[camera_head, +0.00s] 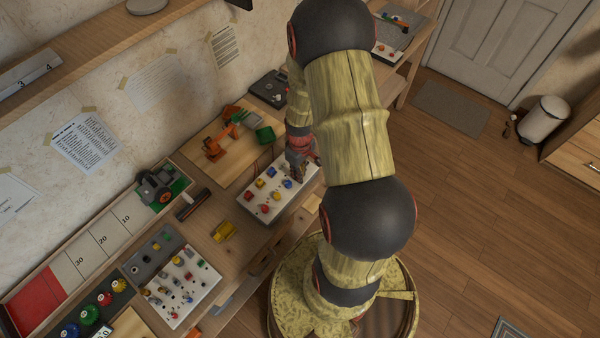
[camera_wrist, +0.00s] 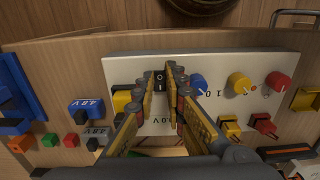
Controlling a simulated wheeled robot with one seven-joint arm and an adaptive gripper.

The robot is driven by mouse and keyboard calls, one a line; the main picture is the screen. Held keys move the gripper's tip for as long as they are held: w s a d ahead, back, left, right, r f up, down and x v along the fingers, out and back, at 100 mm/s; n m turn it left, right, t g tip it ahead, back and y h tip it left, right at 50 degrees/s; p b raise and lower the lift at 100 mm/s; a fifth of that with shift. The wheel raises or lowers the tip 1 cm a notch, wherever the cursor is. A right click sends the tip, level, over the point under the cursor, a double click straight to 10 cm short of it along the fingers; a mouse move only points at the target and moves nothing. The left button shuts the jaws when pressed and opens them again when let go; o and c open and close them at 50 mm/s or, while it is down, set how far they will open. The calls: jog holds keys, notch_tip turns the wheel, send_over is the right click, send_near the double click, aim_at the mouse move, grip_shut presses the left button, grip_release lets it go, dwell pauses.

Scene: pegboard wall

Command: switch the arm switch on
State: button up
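A white control panel (camera_head: 262,212) lies on the bench and fills the middle of the wrist view (camera_wrist: 120,62). It carries colored knobs and blocks. A black rocker switch (camera_wrist: 160,81) marked O and I sits on it. My gripper (camera_wrist: 161,74) is over the panel, its two fingertips on either side of the switch with a narrow gap between them. I cannot tell whether they touch it. My gripper (camera_head: 298,168) also shows at the panel's far end in the head view. A small orange robot arm (camera_head: 222,140) stands on a wooden board behind the panel.
Beside the switch are a blue knob (camera_wrist: 198,84), a yellow knob (camera_wrist: 238,82) and a red knob (camera_wrist: 279,82). Blue and black battery-like blocks (camera_wrist: 86,106) lie left of the panel.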

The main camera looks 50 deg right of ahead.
grip_shut()
jog(key=shift+r+p, duration=0.1)
jog(key=shift+p, duration=0.25)
jog(key=shift+w+g+p, duration=0.15)
jog(key=shift+g+p, duration=0.3)
jog(key=shift+g, duration=0.05)
jog(key=shift+o, duration=2.1)
grip_release()
notch_tip(320, 180, up, 12)
jog(key=w, duration=0.1)
jog(key=shift+w, duration=0.15)
